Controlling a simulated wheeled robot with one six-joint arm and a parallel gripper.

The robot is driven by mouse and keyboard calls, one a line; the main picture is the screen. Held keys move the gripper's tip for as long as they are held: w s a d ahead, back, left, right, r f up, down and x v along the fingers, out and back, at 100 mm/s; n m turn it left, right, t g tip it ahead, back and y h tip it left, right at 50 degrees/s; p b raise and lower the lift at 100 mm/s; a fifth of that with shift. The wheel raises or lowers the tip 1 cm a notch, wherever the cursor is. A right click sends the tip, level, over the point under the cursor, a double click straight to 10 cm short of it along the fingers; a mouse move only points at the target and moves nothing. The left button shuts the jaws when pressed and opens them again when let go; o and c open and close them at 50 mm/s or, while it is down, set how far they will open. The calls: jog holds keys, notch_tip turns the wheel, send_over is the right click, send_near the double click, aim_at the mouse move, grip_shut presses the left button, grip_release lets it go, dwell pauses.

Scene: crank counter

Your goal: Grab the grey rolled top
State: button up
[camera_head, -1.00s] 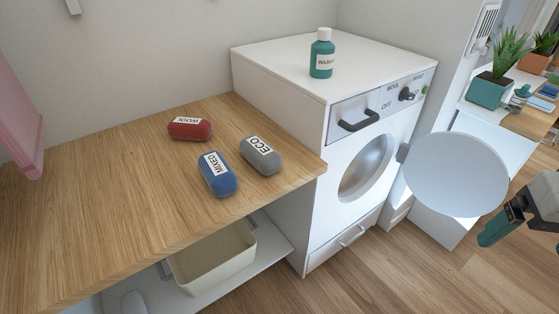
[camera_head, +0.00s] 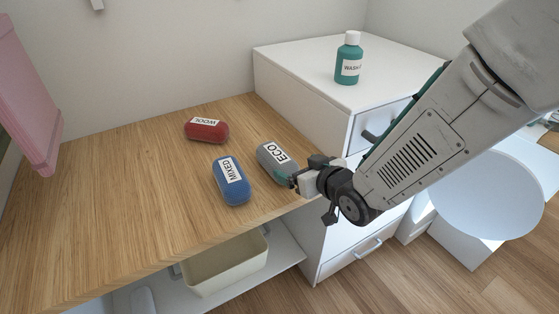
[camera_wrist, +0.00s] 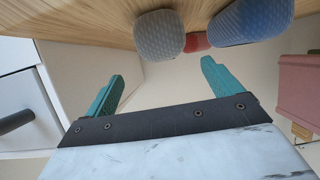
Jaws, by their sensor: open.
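The grey rolled top (camera_head: 274,161), labelled ECO, lies on the wooden counter near its right front edge. It also shows in the wrist view (camera_wrist: 159,35), ahead of the fingers. My gripper (camera_head: 292,182) is at the near right end of the grey roll in the head view. In the wrist view my gripper (camera_wrist: 158,83) is open, with its two teal fingers apart and nothing between them. Whether a finger touches the roll cannot be told; the gripper partly hides its near end.
A blue roll (camera_head: 232,182) labelled MIXED lies close left of the grey one. A red roll (camera_head: 206,130) labelled WOOL lies farther back. A cream bin (camera_head: 226,268) sits below the counter (camera_head: 110,190).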

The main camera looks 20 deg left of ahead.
aim_at(281, 162)
jog(key=x, duration=0.8)
jog(key=shift+s+a+f, duration=0.2)
jog(key=shift+a+f, duration=0.1)
jog(key=shift+a, duration=0.1)
jog(key=c, duration=1.2)
